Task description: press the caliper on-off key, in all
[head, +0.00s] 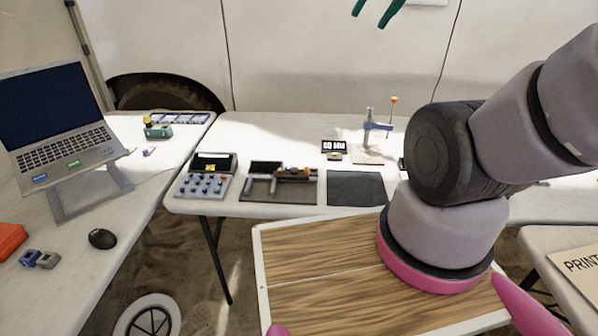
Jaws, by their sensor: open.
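What looks like the caliper (295,174), a dark tool with a small orange part, lies on a dark mat (280,197) on the white table across from me. Its on-off key is too small to make out. My gripper (375,13) shows only as two dark green fingertips at the top edge. They are apart with nothing between them, high above and beyond the caliper, to its right. The rest of my gripper is out of frame.
A grey keypad device (207,176) stands left of the caliper. An empty dark mat (356,188) lies to its right. A small stand (369,140) with an orange-tipped rod is behind. A laptop (62,130) is at far left. A wooden-topped surface (320,270) is nearer.

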